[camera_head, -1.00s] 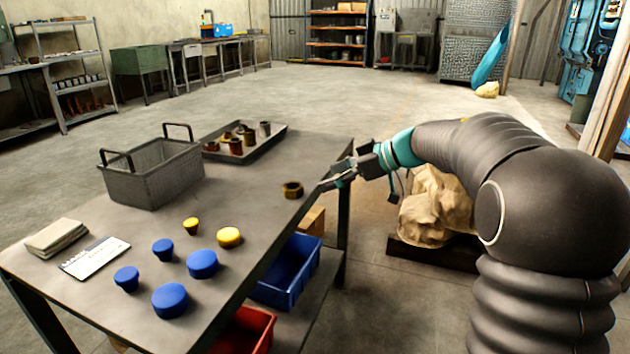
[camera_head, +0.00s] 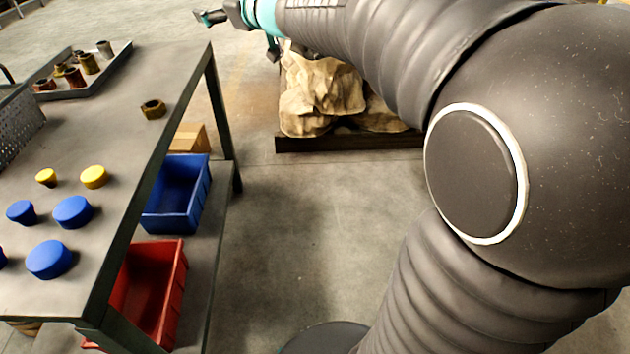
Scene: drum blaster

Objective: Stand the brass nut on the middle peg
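A brass nut (camera_head: 153,109) lies alone on the grey table (camera_head: 118,131), near its right edge. My gripper (camera_head: 203,17) is at the top of the view, small and dark, beyond the table's far right corner. It is apart from the nut, and I see nothing held in it. Its fingers are too small to tell whether they are open or shut. I cannot make out a middle peg in this view.
A tray (camera_head: 122,58) with several brass and rusty fittings stands at the far left, beside a grey basket (camera_head: 18,128). Blue knobs (camera_head: 72,212) and yellow knobs (camera_head: 93,177) stand nearer. Blue (camera_head: 200,185) and red (camera_head: 172,300) bins sit below. A wrapped bundle (camera_head: 318,90) stands right of the table.

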